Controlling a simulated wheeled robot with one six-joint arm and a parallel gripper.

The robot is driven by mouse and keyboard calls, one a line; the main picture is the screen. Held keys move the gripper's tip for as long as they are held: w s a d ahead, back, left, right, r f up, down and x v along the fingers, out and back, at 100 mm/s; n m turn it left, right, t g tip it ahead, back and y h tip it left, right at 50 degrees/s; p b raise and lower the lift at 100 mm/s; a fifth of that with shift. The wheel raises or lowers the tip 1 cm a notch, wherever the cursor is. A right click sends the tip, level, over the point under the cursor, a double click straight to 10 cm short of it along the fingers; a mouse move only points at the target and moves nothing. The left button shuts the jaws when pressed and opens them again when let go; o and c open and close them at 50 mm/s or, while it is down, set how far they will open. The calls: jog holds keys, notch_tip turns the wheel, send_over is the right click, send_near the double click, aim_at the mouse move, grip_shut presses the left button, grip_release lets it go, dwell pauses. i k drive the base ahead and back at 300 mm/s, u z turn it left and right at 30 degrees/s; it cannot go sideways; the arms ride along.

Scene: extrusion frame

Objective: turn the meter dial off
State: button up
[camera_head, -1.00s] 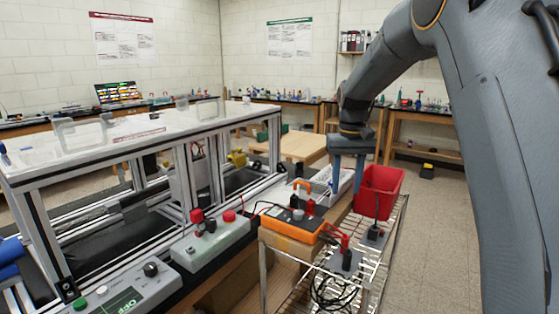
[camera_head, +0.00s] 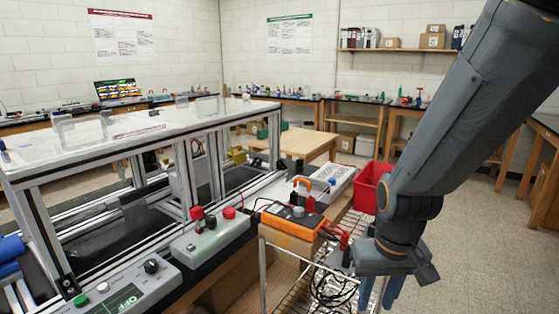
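The wire cart (camera_head: 313,292) carries red and black leads and a black cable coil beside my gripper. A red bin (camera_head: 367,189) stands behind my arm. Grey control boxes (camera_head: 205,241) line the extrusion frame at left. The floor at right is clear.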

aim_at(298, 212)
jog(key=k, duration=1.1)
jog(key=u, duration=1.2)
jog(key=i, duration=1.25)
jog(key=z, duration=0.8)
jog(key=i, duration=0.4)
jog(key=z, duration=0.5)
